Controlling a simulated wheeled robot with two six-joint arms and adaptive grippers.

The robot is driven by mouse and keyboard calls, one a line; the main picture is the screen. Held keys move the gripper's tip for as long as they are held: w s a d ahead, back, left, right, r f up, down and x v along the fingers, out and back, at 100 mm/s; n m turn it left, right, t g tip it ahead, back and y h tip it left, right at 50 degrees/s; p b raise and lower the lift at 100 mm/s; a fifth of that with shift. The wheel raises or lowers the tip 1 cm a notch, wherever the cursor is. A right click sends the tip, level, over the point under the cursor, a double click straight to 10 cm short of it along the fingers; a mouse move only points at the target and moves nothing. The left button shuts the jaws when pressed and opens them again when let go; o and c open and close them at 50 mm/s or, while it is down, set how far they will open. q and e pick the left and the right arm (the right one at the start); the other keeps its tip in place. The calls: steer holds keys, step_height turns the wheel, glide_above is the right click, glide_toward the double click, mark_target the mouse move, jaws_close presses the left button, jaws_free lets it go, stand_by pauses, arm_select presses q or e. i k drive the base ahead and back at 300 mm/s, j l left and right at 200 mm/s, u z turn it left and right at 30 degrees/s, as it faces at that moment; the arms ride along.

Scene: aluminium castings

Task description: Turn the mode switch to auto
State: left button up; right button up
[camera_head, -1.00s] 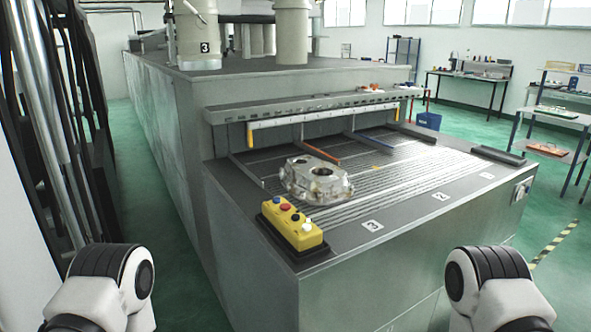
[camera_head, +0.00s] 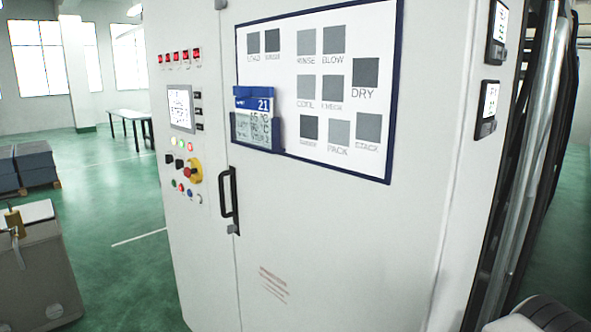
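A white control cabinet (camera_head: 290,235) fills the middle of the head view. Its left side carries a column of controls: a small screen (camera_head: 181,108), several small buttons, and a red knob on a yellow base (camera_head: 193,171). A small dark knob (camera_head: 180,164) sits just left of the red one. Which control is the mode switch, and its position, is too small to tell. Neither of my grippers is in view. Only a white and grey part of my own arm shows at the bottom right.
The cabinet door has a black vertical handle (camera_head: 230,200) and a blue-framed chart board (camera_head: 318,85) with a blue-topped display (camera_head: 256,118). A grey unit (camera_head: 42,265) stands at the lower left. Green floor (camera_head: 110,205) lies open left of the cabinet.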

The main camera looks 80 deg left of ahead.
mark_target(169, 158)
steer(key=u, duration=3.15)
steer(key=i+j+z, duration=0.1)
steer(key=i+j, duration=1.6)
steer(key=j, duration=0.25)
steer(key=i+l+z, duration=0.05)
